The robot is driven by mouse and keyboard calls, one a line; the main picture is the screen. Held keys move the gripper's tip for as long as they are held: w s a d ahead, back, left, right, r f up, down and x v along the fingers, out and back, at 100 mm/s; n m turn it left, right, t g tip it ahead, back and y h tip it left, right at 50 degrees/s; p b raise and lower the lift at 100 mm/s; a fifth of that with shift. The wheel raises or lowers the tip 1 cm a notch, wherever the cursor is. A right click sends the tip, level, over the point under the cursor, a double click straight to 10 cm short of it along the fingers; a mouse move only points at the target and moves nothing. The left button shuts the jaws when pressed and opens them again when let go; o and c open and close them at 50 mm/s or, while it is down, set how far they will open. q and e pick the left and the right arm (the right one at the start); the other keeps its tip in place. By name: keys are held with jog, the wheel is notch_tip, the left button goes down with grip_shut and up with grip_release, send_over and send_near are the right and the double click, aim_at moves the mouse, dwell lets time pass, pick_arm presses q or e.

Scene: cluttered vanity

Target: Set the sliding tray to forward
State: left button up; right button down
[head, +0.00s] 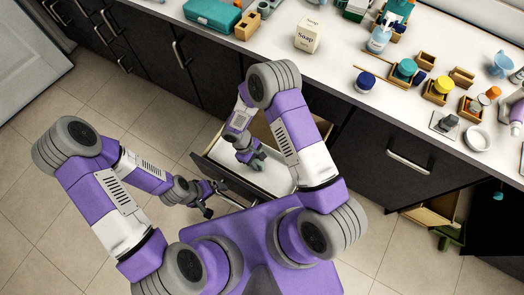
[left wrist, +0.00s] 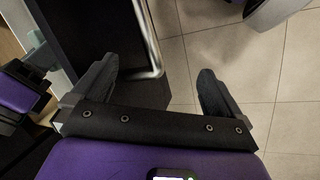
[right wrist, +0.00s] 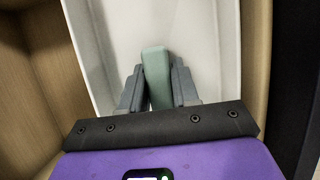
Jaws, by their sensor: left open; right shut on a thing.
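The white sliding tray (head: 275,178) sits inside an open drawer (head: 208,163) under the counter. It also fills much of the right wrist view (right wrist: 190,25). A grey-green upright grip piece (right wrist: 156,75) stands at the tray. My right gripper (right wrist: 157,66) is inside the drawer, shut on this grip piece, with one finger on each side. My left gripper (left wrist: 156,68) is open and empty. It is in front of the drawer, close to the metal drawer handle (left wrist: 149,40), which passes between its fingers in the left wrist view. Whether it touches the handle I cannot tell.
Wooden drawer walls (right wrist: 22,90) flank the tray. The counter (head: 270,55) above holds a soap box (head: 308,36), a teal case (head: 212,13) and several jars and bottles. Another open drawer (head: 432,210) is at right. The tiled floor (head: 60,190) at left is clear.

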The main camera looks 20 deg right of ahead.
jog(key=shift+s+a, duration=0.2)
jog(key=shift+a, duration=0.05)
jog(key=c, duration=0.9)
grip_release()
jog(key=shift+p+v, duration=1.05)
jog(key=shift+v, duration=2.75)
